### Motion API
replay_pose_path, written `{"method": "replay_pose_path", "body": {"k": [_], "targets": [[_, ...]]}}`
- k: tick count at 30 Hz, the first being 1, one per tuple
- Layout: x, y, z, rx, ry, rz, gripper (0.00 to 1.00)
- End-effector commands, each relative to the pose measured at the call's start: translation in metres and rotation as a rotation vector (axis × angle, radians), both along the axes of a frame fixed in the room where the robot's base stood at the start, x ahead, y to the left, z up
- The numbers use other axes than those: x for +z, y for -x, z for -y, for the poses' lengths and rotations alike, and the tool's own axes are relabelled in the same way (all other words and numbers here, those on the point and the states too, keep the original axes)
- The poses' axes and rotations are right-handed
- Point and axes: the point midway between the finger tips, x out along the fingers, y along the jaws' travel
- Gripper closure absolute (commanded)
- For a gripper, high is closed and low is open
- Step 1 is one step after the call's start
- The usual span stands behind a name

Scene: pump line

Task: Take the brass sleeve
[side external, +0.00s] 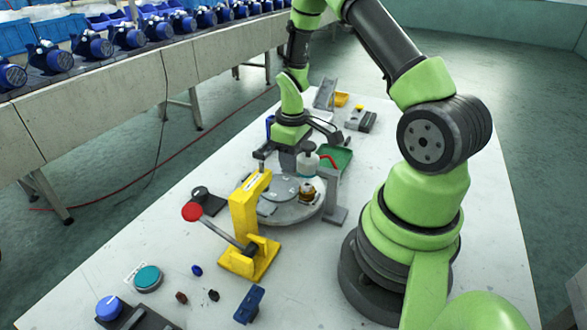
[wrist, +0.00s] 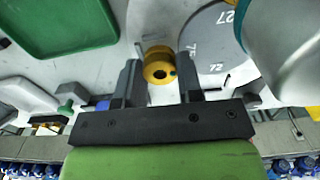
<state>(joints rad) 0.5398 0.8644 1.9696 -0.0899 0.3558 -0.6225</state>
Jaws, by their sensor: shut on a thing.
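The brass sleeve (wrist: 159,66) is a short yellow-gold ring with a dark hole, between the two fingers of my gripper (wrist: 159,82) in the wrist view. The jaws are shut on it, one finger on each side. In the side view my gripper (side external: 264,158) points down behind the top of the yellow lever press (side external: 248,215), and I cannot make out the sleeve there.
The grey round plate (side external: 285,212) carries a brass-coloured part (side external: 307,192). A pale bottle-like container (side external: 307,164) is close beside the gripper. A green tray (side external: 335,157) lies behind. The red-knobbed lever (side external: 193,212) sticks out.

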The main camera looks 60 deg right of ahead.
Motion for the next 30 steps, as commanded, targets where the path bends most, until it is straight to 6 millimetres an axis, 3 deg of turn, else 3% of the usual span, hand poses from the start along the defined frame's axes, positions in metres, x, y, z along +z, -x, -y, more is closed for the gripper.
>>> {"method": "replay_pose_path", "body": {"k": [11, 30], "targets": [[0.003, 0.000, 0.000, 0.001, 0.001, 0.001, 0.83], [0.042, 0.000, 0.000, 0.001, 0.001, 0.001, 0.83]]}}
